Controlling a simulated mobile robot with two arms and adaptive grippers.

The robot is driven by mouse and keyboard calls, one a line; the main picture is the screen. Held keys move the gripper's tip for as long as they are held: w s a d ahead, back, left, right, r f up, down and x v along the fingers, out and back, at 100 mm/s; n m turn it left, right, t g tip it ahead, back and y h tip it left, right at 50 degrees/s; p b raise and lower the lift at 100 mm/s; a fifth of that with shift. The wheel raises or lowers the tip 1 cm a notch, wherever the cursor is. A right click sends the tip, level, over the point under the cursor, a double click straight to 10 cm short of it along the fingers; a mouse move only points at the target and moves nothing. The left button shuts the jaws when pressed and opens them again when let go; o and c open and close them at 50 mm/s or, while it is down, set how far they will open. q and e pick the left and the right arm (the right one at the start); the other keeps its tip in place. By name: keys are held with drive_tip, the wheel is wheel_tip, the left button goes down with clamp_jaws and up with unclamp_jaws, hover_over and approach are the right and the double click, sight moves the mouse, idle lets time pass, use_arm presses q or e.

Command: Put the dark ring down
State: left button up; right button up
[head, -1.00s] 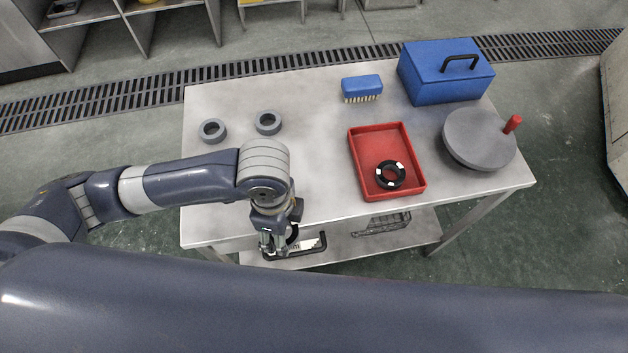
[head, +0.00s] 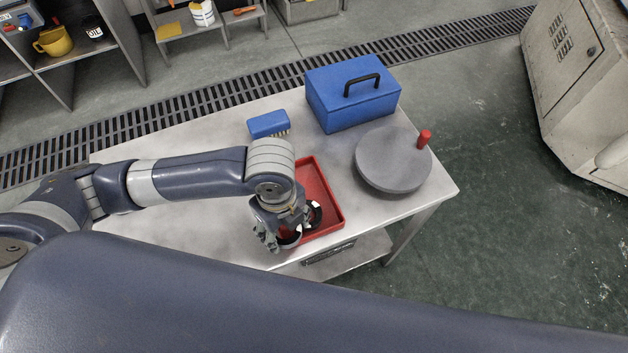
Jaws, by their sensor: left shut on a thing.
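My left gripper (head: 277,235) is shut on a dark ring (head: 291,241), which is mostly hidden by the fingers. The gripper is at the near left part of the red tray (head: 331,206), over or beside its near edge; I cannot tell its height or whether the ring touches anything. A second ring, black with white marks (head: 315,214), lies in the tray just right of the gripper and is partly covered by it. My right gripper is out of view.
On the metal table (head: 225,228) are a blue brush (head: 268,123), a blue box with a black handle (head: 352,95) and a round grey plate (head: 391,162) with a red knob. My left arm covers the table's middle left. Shelves (head: 110,40) stand behind.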

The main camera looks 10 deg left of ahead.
use_arm(q)
drive_tip(key=w, duration=0.4)
drive_tip(key=w+a+p, duration=0.1)
drive_tip(key=w, duration=0.1)
drive_tip(key=shift+w+f, duration=0.15)
drive_tip(key=shift+w, duration=0.2)
drive_tip(key=w, duration=0.3)
drive_tip(key=w+p, duration=0.1)
drive_tip(key=w, duration=0.1)
drive_tip(key=shift+w+a+f, duration=0.25)
drive_tip(key=shift+w+f, duration=0.1)
drive_tip(key=shift+w+a, duration=0.1)
drive_tip(key=shift+w, duration=0.4)
drive_tip(key=shift+w+f+p, duration=0.2)
drive_tip(key=shift+w+p, duration=0.05)
drive_tip(key=shift+p, duration=0.05)
wheel_tip(320, 180, down, 3)
drive_tip(key=shift+f+p, duration=0.1)
drive_tip(key=shift+p, duration=0.3)
drive_tip(key=shift+f, duration=0.2)
drive_tip(key=o, duration=1.3)
drive_tip(key=shift+c, duration=0.2)
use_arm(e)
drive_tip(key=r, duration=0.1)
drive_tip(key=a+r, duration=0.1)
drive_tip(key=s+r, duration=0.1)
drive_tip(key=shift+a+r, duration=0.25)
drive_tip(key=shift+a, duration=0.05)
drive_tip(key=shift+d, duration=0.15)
